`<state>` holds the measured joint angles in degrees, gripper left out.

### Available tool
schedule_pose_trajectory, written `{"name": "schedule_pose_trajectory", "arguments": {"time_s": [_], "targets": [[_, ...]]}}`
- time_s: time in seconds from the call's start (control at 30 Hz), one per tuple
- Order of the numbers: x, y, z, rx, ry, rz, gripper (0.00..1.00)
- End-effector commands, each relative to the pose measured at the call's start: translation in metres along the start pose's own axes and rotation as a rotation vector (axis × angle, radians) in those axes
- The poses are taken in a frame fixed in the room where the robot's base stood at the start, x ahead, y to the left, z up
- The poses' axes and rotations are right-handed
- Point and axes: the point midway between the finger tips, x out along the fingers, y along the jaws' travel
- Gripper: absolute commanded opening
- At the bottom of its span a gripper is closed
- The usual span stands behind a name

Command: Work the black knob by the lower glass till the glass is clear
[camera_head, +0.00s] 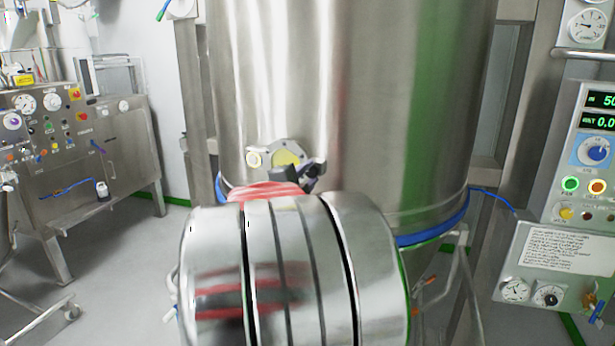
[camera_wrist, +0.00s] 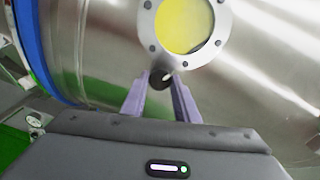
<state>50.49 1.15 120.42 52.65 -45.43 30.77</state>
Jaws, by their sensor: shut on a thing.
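The lower glass (camera_wrist: 184,24) is a round window in a bolted metal flange on the steel vessel. In the wrist view it is covered in yellow, with a thin dark strip along its lower right edge. It also shows yellow in the head view (camera_head: 287,158), partly hidden below by my arm. The black knob (camera_wrist: 158,79) sits just below the flange. My gripper (camera_wrist: 161,84) has its two purple-grey fingers on either side of the knob and is shut on it. In the head view my gripper (camera_head: 312,172) is small and dark at the glass's lower right.
The large steel vessel (camera_head: 350,80) fills the middle, with a blue band (camera_head: 435,232) around its base. A control panel (camera_head: 590,150) with gauges stands at the right. A steel cabinet (camera_head: 75,165) with dials stands at the left. Floor is open at the lower left.

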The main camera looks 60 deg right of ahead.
Motion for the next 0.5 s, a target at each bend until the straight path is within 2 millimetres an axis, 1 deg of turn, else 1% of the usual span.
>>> {"name": "schedule_pose_trajectory", "arguments": {"time_s": [0.03, 0.2, 0.5], "targets": [[0.0012, 0.0009, -0.0026, 0.028, 0.006, 0.001, 0.05], [0.0012, 0.0014, -0.0027, 0.099, 0.007, 0.002, 0.05], [0.0012, 0.0021, -0.0028, 0.135, 0.007, 0.003, 0.05]]}}
